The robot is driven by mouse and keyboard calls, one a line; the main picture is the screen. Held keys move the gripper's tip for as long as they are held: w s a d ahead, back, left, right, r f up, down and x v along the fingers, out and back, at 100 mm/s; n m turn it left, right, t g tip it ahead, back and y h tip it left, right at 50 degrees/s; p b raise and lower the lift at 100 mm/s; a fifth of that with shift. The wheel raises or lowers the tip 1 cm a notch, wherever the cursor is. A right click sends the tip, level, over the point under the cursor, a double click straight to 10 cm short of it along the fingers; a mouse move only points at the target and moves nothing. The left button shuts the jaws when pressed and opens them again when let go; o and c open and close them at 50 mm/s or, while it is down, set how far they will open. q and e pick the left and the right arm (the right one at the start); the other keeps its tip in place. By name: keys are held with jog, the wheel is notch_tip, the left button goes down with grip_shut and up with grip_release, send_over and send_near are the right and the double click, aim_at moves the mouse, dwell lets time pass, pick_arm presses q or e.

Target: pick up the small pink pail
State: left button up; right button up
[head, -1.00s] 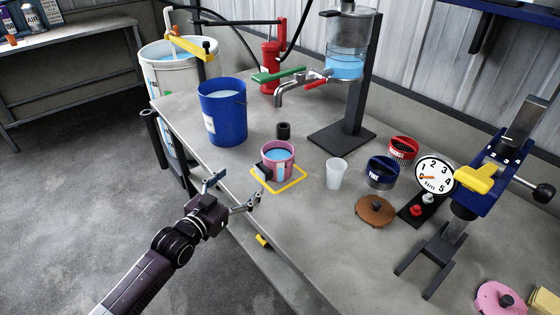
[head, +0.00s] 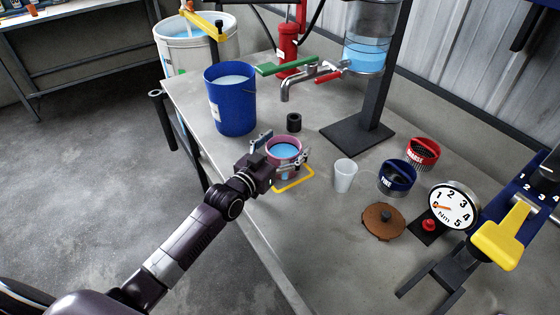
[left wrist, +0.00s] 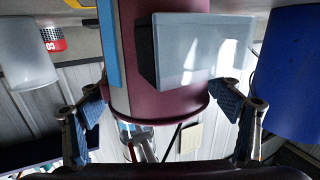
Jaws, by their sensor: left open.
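The small pink pail (head: 289,140) stands upright on the table with blue liquid in it. It stands at a yellow square outline (head: 296,184). My left gripper (head: 280,149) is open, with a finger on either side of the pail. In the left wrist view the pail (left wrist: 165,105) fills the middle, with a pale block on its side and a blue strip. The blue-padded fingers of my left gripper (left wrist: 165,125) flank it with visible gaps. The pail's near lower wall is partly hidden by the gripper in the head view. My right gripper is not in view.
A blue bucket (head: 228,105) stands close behind and left of the pail. A black ring (head: 294,122) lies behind it, and a white cup (head: 344,176) stands to the right. A tap (head: 292,80) and dark stand (head: 358,134) are further back. The floor at left is clear.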

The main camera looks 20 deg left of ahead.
pick_arm(q)
jog(key=shift+w+d, duration=0.2)
jog(key=shift+w, duration=0.5)
jog(key=shift+w+d, duration=0.1)
jog(key=shift+w, duration=0.25)
jog(key=shift+w+f, duration=0.1)
jog(key=shift+w, duration=0.1)
jog(key=c, duration=1.6)
grip_shut()
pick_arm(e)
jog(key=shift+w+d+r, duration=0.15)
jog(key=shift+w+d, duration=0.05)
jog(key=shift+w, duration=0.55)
